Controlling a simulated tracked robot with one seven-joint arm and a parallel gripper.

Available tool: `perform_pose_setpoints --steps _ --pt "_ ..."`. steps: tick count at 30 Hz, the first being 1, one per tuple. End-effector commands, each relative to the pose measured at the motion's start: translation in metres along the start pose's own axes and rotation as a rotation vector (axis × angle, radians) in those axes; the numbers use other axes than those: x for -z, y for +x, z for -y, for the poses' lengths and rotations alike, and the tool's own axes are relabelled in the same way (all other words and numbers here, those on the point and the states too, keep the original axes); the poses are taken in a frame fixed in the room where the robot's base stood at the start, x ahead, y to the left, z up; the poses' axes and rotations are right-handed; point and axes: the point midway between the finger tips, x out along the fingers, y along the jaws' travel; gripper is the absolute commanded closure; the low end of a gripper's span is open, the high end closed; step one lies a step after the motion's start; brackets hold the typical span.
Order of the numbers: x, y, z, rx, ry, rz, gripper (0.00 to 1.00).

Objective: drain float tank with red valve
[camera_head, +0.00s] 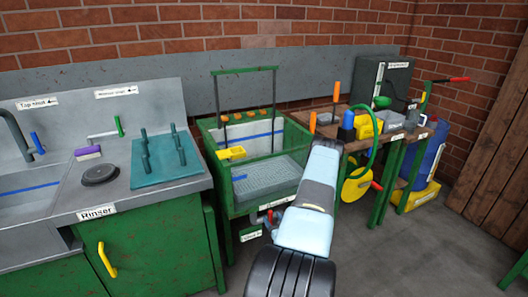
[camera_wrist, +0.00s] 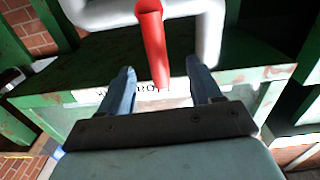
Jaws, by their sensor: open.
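The float tank (camera_head: 212,160) is a green-framed open tank with a grey perforated tray inside, left of my arm in the head view. The red valve (camera_head: 270,215) shows small on pipework under the tank's front. In the wrist view the red valve's lever (camera_wrist: 152,40) crosses in front of a light grey pipe (camera_wrist: 210,35) and points down between my fingers. My gripper (camera_wrist: 159,68) is open, with one finger on each side of the lever's lower end and gaps on both sides. The head view does not clearly show my fingers.
A sink counter (camera_head: 130,199) with a teal peg rack (camera_head: 163,172) stands left of the tank. A wooden bench (camera_head: 388,140) with a yellow hose reel (camera_head: 355,188) stands right. A blue container (camera_head: 428,155) is beyond.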

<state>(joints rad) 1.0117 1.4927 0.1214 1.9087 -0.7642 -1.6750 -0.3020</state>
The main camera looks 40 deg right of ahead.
Motion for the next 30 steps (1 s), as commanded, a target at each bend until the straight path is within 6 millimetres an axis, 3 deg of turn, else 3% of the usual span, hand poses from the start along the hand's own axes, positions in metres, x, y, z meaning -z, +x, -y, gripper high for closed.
perform_pose_setpoints --steps 21,30 --pt "0.000 -0.057 0.000 0.000 0.000 0.001 0.36" --pt "0.000 -0.061 0.000 0.000 0.000 0.001 0.36"
